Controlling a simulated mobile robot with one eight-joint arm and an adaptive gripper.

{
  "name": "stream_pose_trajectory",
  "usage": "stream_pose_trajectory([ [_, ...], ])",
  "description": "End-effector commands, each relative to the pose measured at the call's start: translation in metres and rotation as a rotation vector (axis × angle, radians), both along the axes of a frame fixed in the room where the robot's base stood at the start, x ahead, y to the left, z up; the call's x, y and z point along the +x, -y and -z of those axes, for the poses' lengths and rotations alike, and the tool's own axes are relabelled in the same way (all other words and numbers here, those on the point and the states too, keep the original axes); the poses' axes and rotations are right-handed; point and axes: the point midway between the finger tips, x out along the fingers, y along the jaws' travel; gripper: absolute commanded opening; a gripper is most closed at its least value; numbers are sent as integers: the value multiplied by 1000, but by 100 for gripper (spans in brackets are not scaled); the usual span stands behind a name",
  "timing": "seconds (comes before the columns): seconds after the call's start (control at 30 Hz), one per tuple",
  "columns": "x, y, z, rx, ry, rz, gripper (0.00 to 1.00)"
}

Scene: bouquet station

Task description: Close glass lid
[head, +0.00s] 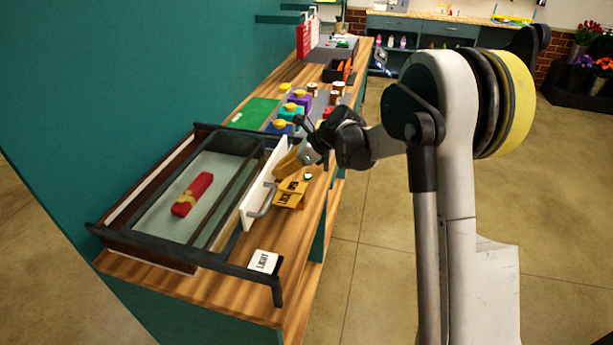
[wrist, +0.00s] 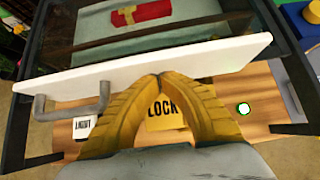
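The glass lid (head: 160,215) is a clear pane in the dark-framed display case on the wooden counter. A red box with a yellow ribbon (head: 192,194) shows through it. A white panel (head: 262,182) with a grey handle (head: 263,203) stands along the case's counter side; it spans the wrist view (wrist: 150,68), with the handle at left (wrist: 75,108). My gripper (head: 281,172) is at this panel, right of the handle in the wrist view (wrist: 157,77). Its yellow fingertips meet with nothing visible between them. Whether they touch the panel is unclear.
A yellow LOCK block (head: 289,194) sits below my gripper. A white LIGHT card (head: 264,261) lies near the counter's front, and a small green button (head: 307,176) is beside the block. Colored boxes (head: 292,110) crowd the counter beyond. Open floor lies right.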

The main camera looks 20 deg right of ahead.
Motion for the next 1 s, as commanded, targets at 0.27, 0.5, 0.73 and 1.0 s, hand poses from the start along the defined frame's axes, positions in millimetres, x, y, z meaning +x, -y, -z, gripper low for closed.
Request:
stream_pose_trajectory([
  [0.27, 35, -61, 0, 0, 1, -2, 0],
  [0.5, 50, -86, 0, 0, 0, -1, 0],
  [0.73, 53, -91, 0, 0, 0, 1, 0],
  [1.0, 53, -91, 0, 1, 0, 1, 0],
])
